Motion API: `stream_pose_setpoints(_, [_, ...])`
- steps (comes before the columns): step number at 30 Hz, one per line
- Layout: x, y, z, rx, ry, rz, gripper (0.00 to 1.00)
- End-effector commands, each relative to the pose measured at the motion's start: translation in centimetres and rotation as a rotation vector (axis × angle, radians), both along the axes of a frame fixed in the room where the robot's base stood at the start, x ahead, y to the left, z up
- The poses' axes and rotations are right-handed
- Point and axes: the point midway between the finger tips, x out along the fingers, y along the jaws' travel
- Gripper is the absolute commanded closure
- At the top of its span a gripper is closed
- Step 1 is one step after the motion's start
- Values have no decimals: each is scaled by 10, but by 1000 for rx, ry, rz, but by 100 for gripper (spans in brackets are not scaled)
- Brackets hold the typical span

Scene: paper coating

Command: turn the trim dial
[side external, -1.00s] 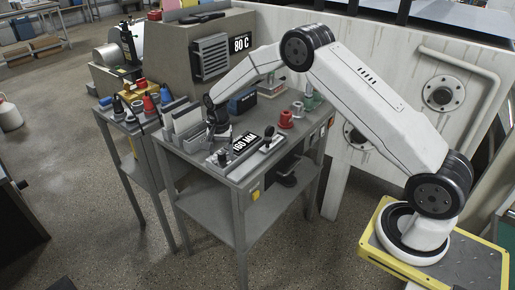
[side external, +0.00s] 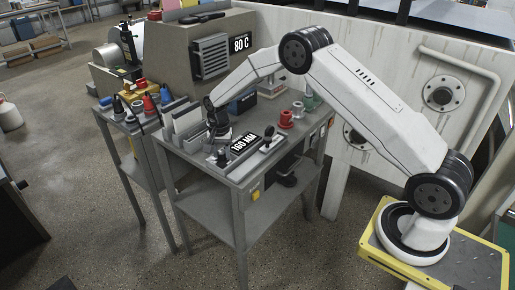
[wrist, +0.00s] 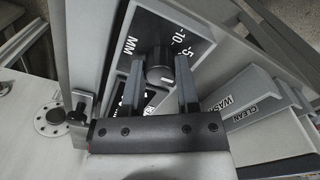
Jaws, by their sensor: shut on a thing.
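The trim dial is a round dark knob (wrist: 159,66) with a light pointer line, on a black scale plate (wrist: 150,28) marked MM, -10 and -5 in the wrist view. My gripper (wrist: 160,76) has one finger on each side of the knob and is shut on it. In the side external view my gripper (side external: 216,132) points down at the left part of the grey bench top. The dial is hard to make out there, behind the gripper.
A 160 MM display (side external: 243,145) lies on the bench beside the gripper. Upright grey panels (side external: 186,122) stand close at its left. In the wrist view, plates labelled WASH (wrist: 217,104) and CLEAN (wrist: 262,108) lie right of the dial. Red pieces (side external: 286,118) stand further right.

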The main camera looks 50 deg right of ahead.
Motion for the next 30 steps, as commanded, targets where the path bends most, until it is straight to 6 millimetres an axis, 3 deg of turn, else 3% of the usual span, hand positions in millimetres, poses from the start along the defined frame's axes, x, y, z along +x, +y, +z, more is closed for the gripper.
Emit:
stream_pose_setpoints(11, [0, 0, 0, 2, 3, 166, 100])
stream_pose_setpoints(30, [0, 0, 0, 2, 3, 747, 100])
